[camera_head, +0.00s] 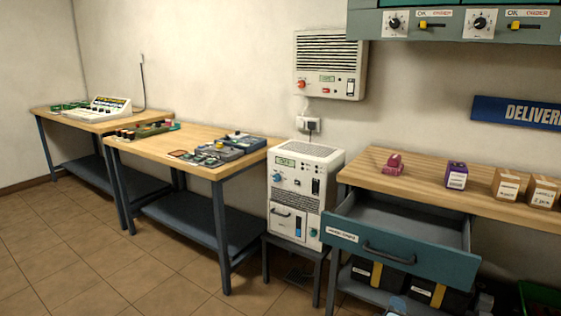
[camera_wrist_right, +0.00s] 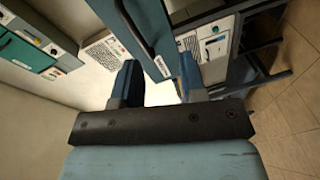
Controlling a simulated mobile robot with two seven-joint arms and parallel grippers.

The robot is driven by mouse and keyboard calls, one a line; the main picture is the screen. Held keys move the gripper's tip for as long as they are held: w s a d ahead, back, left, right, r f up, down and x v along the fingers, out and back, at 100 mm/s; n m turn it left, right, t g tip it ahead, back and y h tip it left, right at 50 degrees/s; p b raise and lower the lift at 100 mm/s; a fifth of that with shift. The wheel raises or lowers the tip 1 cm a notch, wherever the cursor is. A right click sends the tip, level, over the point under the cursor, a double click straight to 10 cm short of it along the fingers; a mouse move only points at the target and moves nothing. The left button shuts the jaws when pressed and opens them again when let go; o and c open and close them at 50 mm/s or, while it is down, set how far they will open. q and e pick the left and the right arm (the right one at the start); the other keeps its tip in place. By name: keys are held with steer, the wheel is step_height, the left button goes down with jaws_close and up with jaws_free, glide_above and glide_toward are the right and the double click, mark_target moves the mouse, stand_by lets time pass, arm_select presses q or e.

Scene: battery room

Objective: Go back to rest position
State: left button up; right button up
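My right gripper (camera_wrist_right: 160,78) is open in the right wrist view, with its two blue fingers apart and nothing held between them. A small light-blue part at the bottom edge of the head view (camera_head: 397,305) looks like this gripper, just below the drawer front. The teal drawer (camera_head: 400,258) under the right workbench is pulled out, and its visible inside looks empty. Its front also shows beyond the fingers in the right wrist view (camera_wrist_right: 140,30); I cannot tell how wide the gap is. My left gripper is not in view.
A white cabinet device (camera_head: 302,190) stands left of the drawer. The right workbench (camera_head: 420,190) holds a red object (camera_head: 393,165), a purple box (camera_head: 456,175) and cardboard boxes (camera_head: 507,184). Two more benches stand left. The tiled floor (camera_head: 110,265) at front left is clear.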

arm_select(q)
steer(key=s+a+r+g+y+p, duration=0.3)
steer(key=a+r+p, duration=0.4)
steer(key=p, duration=2.3)
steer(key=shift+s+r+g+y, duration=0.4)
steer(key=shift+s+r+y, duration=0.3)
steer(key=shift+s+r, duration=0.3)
arm_select(e)
steer(key=s+a+r+m+g+y, duration=0.1)
steer(key=s+r, duration=0.4)
steer(key=s, duration=0.5)
steer(key=s+a+r+m+g+y, duration=0.2)
steer(key=s+a+r+m+y, duration=0.2)
steer(key=s, duration=0.6)
steer(key=s+a+r+m+g+y, duration=0.1)
steer(key=s+a+r+m+y, duration=0.2)
steer(key=s+r, duration=0.3)
steer(key=s+y, duration=0.1)
steer(key=s, duration=0.3)
steer(key=shift+s+r+y, duration=0.15)
steer(key=shift+r+y, duration=0.25)
